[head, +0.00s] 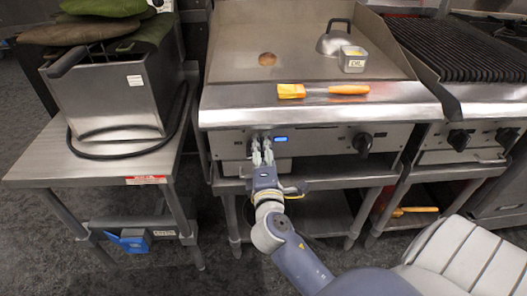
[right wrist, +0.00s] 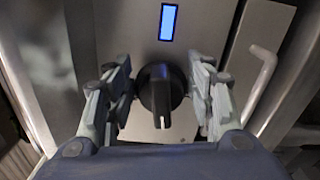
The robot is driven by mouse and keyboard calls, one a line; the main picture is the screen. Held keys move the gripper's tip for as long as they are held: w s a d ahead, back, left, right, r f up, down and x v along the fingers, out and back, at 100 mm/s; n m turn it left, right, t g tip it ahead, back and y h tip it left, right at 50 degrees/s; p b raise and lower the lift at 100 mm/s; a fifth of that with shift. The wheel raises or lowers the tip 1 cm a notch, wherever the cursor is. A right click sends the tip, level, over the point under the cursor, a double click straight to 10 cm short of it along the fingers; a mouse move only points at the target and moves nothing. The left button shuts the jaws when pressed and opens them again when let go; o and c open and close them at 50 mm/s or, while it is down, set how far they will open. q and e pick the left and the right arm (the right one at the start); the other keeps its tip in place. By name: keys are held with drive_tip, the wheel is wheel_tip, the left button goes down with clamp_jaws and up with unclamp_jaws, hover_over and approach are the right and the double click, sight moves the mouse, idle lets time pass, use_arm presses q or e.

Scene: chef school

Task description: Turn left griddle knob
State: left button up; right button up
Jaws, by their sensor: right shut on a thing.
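The griddle (head: 240,45) stands at the back centre in the head view, with a steel front panel. Its left knob (right wrist: 160,90) is black and round with a raised grip bar, and sits in the middle of the right wrist view. In the head view my fingers mostly hide this knob. My right gripper (head: 262,150) reaches up to the panel and is shut on the left knob, one finger on each side of it. The raised bar points roughly up and down in the right wrist view. My left gripper is not in view.
A lit blue display (head: 280,139) sits beside the left knob, and the right griddle knob (head: 362,142) is further right. A brush (head: 345,89) lies on the griddle's front ledge. A fryer (head: 115,95) on a steel table is at left; a grill (head: 455,45) is at right.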

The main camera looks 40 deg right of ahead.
idle(0.3)
drive_tip(key=o, duration=0.7)
drive_tip(key=shift+s+a, duration=0.1)
drive_tip(key=shift+s, duration=0.05)
drive_tip(key=v, duration=1.1)
drive_tip(key=shift+s+a, duration=0.2)
drive_tip(key=shift+s, duration=0.1)
drive_tip(key=shift+f, duration=0.1)
